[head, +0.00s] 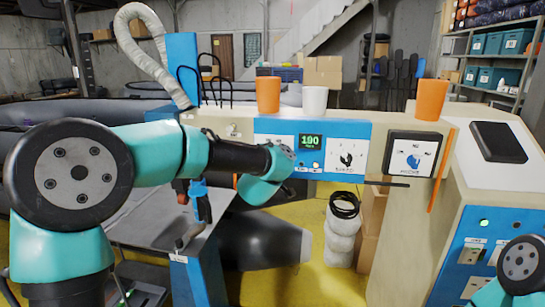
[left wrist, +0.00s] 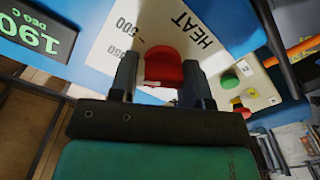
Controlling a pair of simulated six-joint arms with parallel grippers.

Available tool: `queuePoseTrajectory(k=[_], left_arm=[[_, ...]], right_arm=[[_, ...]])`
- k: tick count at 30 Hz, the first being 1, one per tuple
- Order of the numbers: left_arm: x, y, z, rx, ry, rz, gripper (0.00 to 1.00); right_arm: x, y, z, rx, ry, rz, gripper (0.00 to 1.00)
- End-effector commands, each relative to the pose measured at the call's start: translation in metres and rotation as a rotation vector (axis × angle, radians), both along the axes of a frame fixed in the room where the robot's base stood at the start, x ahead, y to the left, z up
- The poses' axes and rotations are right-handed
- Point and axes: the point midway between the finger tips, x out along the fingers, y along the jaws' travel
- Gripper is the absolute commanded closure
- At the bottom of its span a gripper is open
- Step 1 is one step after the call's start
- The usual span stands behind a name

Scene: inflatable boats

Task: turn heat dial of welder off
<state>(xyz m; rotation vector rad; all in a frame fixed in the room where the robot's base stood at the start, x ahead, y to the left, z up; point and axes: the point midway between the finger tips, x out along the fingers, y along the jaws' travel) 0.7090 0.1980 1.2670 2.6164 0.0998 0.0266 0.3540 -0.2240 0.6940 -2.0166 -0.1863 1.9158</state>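The red heat dial (left wrist: 165,66) sits on the white HEAT plate (left wrist: 130,28), with the numbers 350 and 500 printed beside it. My left gripper (left wrist: 163,80) has one finger on each side of the dial. I cannot tell whether the fingers press on it. In the head view the left arm reaches to the welder's blue panel (head: 268,127) and hides the dial. The green display (head: 310,141) reads 190, and it also shows in the left wrist view (left wrist: 38,36). My right gripper is out of view; only part of the right arm shows at the lower right.
The SPEED dial (head: 346,160) is right of the display. Orange cups (head: 268,95) and a white cup (head: 315,100) stand on top of the welder. A green button (left wrist: 230,84) is near the right finger. A grey table (head: 150,240) lies under the left arm.

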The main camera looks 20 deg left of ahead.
Motion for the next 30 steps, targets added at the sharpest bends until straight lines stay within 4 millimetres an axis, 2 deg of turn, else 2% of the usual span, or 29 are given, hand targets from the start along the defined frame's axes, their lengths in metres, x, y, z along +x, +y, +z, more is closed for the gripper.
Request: queuePoseTrajectory(k=[1,7,20,30], left_arm=[[-0.0001,-0.0002,0.0001,0.000,0.000,0.000,0.63],[-0.0001,-0.0003,0.0001,0.000,0.000,0.000,0.80],[-0.0002,-0.0002,0.0002,-0.073,-0.006,-0.001,0.80],[-0.0002,0.0002,0.0007,-0.301,-0.023,-0.001,0.80]], right_arm=[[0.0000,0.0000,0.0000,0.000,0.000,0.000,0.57],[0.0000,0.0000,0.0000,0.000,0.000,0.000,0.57],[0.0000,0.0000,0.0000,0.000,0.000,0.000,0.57],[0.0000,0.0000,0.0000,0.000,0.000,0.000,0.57]])
